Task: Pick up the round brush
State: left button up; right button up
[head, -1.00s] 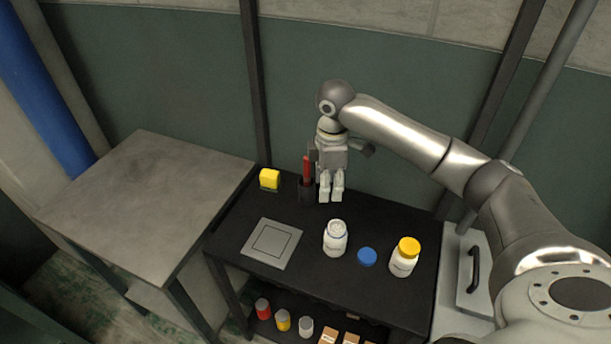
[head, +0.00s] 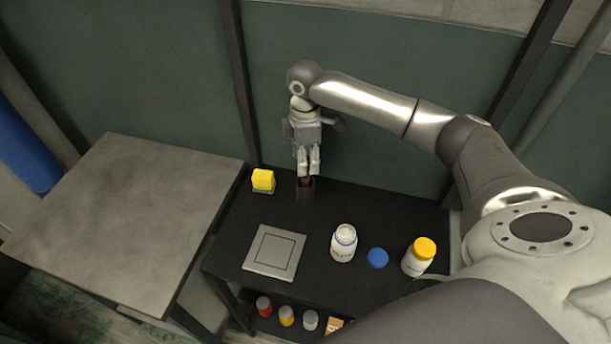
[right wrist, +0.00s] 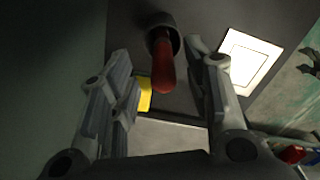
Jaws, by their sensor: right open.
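The round brush shows as a red handle (right wrist: 162,68) standing up out of a dark cup (head: 306,194) at the back of the black table. Its bristle end is hidden inside the cup. My right gripper (head: 308,170) is open, fingers pointing down, directly above the cup. In the right wrist view the red handle lies between the two spread fingers, with gaps on both sides. In the head view only a small red part of the brush (head: 306,181) shows below the fingertips. My left gripper is not in view.
A yellow block (head: 263,180) sits left of the cup. A grey square plate (head: 274,251), an open white jar (head: 343,246), a blue lid (head: 377,258) and a yellow-capped jar (head: 419,257) stand nearer the front. A bare grey table (head: 125,220) is at left.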

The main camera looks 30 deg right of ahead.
aim_at(306, 180)
notch_tip(306, 180, down, 6)
jog(key=shift+s+a+r+p, duration=0.15)
jog(key=shift+r+p, duration=0.1)
jog(key=shift+p, duration=0.65)
jog(key=shift+c, duration=1)
jog(key=c, duration=0.4)
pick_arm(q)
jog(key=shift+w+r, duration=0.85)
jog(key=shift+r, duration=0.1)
pick_arm(e)
grip_shut()
